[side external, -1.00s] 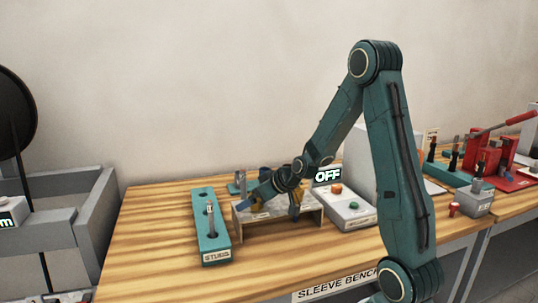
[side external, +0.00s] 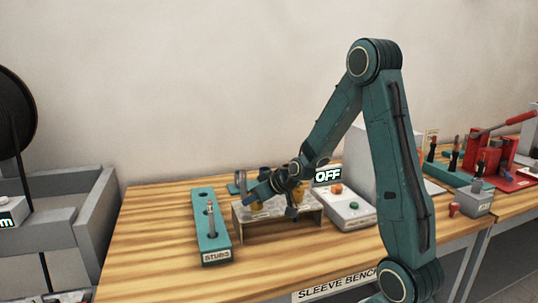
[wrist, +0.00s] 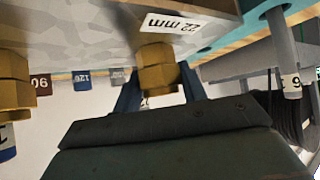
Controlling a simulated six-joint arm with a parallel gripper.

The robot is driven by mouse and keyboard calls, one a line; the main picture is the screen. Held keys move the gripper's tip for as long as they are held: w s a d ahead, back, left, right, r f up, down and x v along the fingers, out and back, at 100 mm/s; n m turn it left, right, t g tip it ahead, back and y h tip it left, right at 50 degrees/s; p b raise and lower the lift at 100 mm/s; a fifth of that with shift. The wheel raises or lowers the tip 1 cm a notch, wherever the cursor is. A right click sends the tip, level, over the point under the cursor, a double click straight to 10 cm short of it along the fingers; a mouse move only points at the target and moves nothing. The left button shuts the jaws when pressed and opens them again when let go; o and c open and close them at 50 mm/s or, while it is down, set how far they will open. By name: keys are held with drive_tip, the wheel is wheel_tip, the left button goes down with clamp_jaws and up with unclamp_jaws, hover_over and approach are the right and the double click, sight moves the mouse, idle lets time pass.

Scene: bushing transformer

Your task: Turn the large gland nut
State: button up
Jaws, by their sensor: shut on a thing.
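In the wrist view a brass hex gland nut (wrist: 158,78) sits on the underside of a grey mottled plate (wrist: 95,28), beside a label reading 22 mm (wrist: 172,22). My gripper (wrist: 160,90) has one dark blue finger on each side of this nut and is shut on it. A second brass gland nut (wrist: 12,82) is partly cut off at the left edge.
A teal rack marked STUBS (side external: 209,225) stands left of the stand, with one upright stub. A grey control box (side external: 348,210) with an OFF display (side external: 327,175) is close on the right. Bare wooden bench (side external: 150,240) lies to the left.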

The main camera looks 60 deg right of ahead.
drive_tip(key=shift+s+f+m+h, duration=0.1)
drive_tip(key=shift+f+m+h, duration=0.05)
drive_tip(key=shift+m+h, duration=0.4)
drive_tip(key=shift+s+a+f+m+g, duration=0.1)
drive_tip(key=shift+m+g, duration=0.15)
drive_tip(key=shift+g, duration=0.15)
drive_tip(key=shift+c, duration=0.3)
drive_tip(key=shift+h, duration=0.25)
drive_tip(key=shift+c, duration=0.2)
drive_tip(key=shift+m+h, duration=0.5)
drive_tip(key=shift+m, duration=0.3)
drive_tip(key=shift+f+m+g+h, duration=0.1)
drive_tip(key=shift+m+g+h, duration=0.2)
drive_tip(key=shift+m+g, duration=0.15)
drive_tip(key=shift+m+g+h, duration=0.35)
drive_tip(key=shift+m+h, duration=0.15)
drive_tip(key=shift+m, duration=0.25)
